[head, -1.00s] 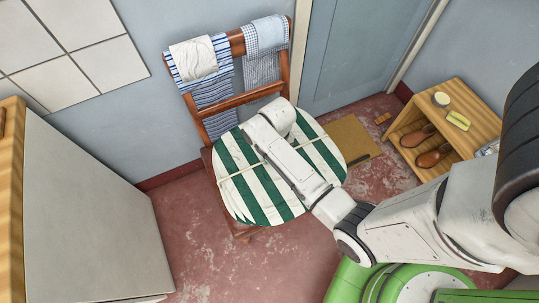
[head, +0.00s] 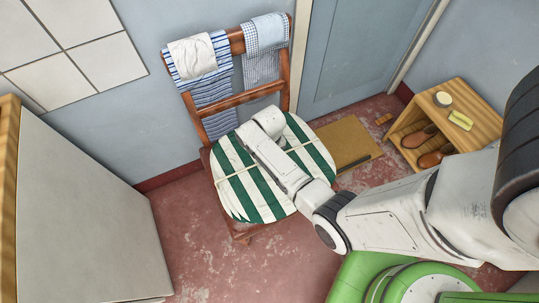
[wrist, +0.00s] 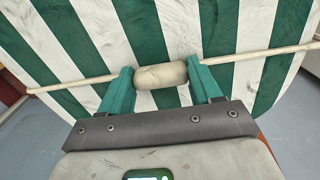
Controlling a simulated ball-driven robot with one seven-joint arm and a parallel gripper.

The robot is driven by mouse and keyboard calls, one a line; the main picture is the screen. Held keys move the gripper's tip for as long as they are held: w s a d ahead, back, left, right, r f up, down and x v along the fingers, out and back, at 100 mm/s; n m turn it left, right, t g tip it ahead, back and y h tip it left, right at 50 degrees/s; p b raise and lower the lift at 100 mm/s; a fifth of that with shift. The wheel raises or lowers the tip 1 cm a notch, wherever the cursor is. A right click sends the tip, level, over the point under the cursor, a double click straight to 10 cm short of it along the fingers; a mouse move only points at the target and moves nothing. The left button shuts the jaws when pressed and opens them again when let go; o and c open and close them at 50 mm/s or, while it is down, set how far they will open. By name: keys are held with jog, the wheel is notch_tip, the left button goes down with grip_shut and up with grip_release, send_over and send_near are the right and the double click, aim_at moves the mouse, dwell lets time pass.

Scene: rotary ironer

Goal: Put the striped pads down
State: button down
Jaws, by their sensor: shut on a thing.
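The striped pads (head: 238,190), a round green and white bundle, lie over the seat of a wooden chair (head: 236,101) in the head view. A pale cord runs across them, and they fill the top of the wrist view (wrist: 225,25). My gripper (wrist: 160,77) is shut on a cream toggle (wrist: 160,74) on that cord, one teal finger at each end. In the head view my wrist hides the fingers and part of the pads. The pads cover most of the seat, so I cannot tell whether they rest on it.
A striped towel (head: 211,91), a white cloth (head: 193,57) and a checked towel (head: 265,32) hang on the chair back. A brown mat (head: 347,140) lies on the floor to the right. A wooden shelf (head: 474,98) with shoes stands farther right. A grey cabinet (head: 80,215) stands left.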

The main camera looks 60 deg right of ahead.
jog(key=shift+c, duration=1)
grip_release()
notch_tip(320, 180, up, 11)
jog(key=p, duration=0.2)
jog(key=s+a+r+n, duration=0.3)
jog(key=s+a+r, duration=0.1)
jog(key=s+a, duration=0.2)
jog(key=s+a+r+n+t, duration=0.1)
jog(key=s+a+r+n, duration=0.2)
jog(key=s+a, duration=0.3)
jog(key=shift+s+r, duration=0.85)
jog(key=shift+s, duration=0.35)
